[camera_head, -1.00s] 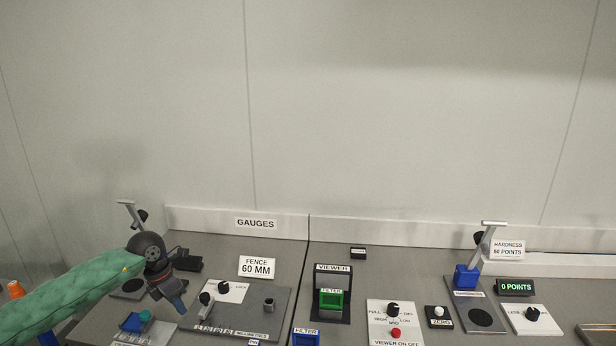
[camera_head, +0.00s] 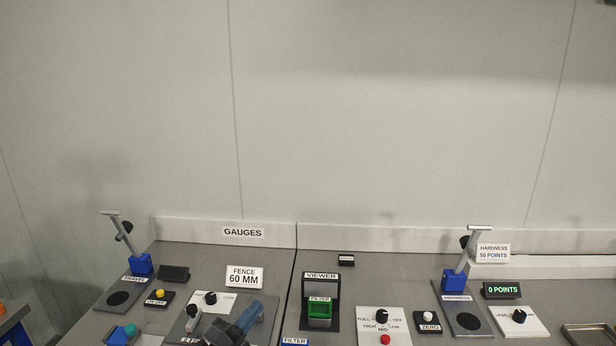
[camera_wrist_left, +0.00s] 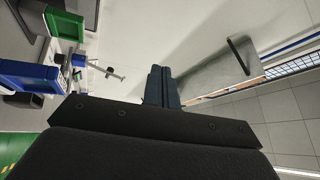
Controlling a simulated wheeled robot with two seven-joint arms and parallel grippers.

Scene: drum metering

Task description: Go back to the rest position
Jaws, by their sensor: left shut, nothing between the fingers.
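My left gripper (camera_head: 247,318) shows at the bottom of the head view, in front of the fence gauge plate (camera_head: 178,330) and hiding part of it. Its blue-grey fingers also show in the left wrist view (camera_wrist_left: 161,86), pressed together with nothing between them. They point out over open space there. My right gripper is in neither view.
The grey bench holds the fence sign (camera_head: 230,277), the viewer (camera_head: 320,305), a white knob panel (camera_head: 383,322), and the hardness stand (camera_head: 466,318). A stand with a blue block (camera_head: 141,265) is at left. Blue (camera_wrist_left: 30,77) and green (camera_wrist_left: 65,24) bins show in the wrist view.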

